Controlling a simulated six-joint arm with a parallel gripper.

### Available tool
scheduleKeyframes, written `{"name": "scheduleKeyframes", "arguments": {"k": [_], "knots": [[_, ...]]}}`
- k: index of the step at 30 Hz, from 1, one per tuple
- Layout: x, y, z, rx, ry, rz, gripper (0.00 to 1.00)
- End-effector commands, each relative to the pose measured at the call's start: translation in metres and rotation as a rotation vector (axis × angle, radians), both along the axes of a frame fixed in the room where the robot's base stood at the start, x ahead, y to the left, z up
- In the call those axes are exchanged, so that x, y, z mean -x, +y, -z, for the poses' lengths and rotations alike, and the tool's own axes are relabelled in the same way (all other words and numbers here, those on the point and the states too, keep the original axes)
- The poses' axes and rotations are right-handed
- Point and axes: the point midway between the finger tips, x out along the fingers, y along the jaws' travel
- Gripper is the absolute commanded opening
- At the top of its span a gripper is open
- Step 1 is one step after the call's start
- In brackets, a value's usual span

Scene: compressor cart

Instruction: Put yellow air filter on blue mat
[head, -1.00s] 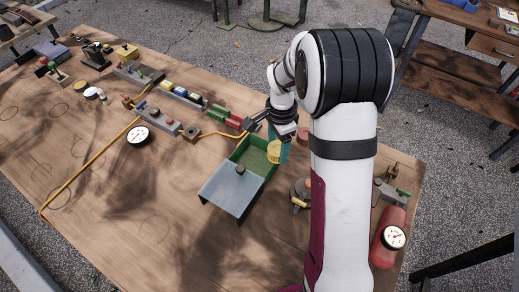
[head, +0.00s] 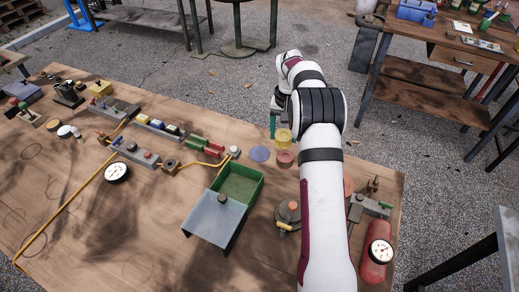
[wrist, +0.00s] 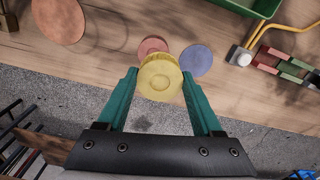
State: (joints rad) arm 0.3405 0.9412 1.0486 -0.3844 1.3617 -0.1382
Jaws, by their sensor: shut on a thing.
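The yellow air filter (head: 283,136) is a short ribbed cylinder. In the wrist view the yellow filter (wrist: 160,78) sits between the two teal fingers of my gripper (wrist: 160,84), which is shut on it. The blue mat (head: 260,153) is a flat round disc lying bare near the far table edge. In the wrist view the blue mat (wrist: 197,60) lies just right of and beyond the filter. The filter is held off the table, to the right of the mat in the head view. My arm partly hides the gripper there.
A red disc (head: 285,159) lies beside the blue mat, partly behind the filter in the wrist view. A green box (head: 241,184) with a grey lid stands nearer. Colored blocks (head: 205,146) and a yellow hose lie left. A red gauge cylinder (head: 376,262) is at right.

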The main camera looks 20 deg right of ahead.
Motion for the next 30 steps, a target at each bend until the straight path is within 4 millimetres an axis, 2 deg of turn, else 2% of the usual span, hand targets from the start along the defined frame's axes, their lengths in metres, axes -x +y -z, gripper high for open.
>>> {"name": "scheduleKeyframes", "arguments": {"k": [1, 4, 9, 11, 18, 26, 27, 30], "knots": [[-0.011, 0.013, 0.011, 0.0, 0.002, -0.005, 0.05], [-0.031, 0.034, 0.028, 0.0, 0.0, -0.004, 0.05], [-0.051, 0.055, 0.045, 0.001, -0.001, 0.0, 0.05], [-0.053, 0.057, 0.05, 0.0, 0.0, 0.001, 0.05], [-0.052, 0.057, 0.087, 0.0, 0.0, 0.002, 0.05], [-0.053, 0.057, 0.089, 0.001, -0.001, 0.003, 0.05], [-0.053, 0.057, 0.089, 0.001, -0.001, 0.003, 0.69], [-0.053, 0.057, 0.089, 0.001, -0.002, 0.003, 0.87]]}}
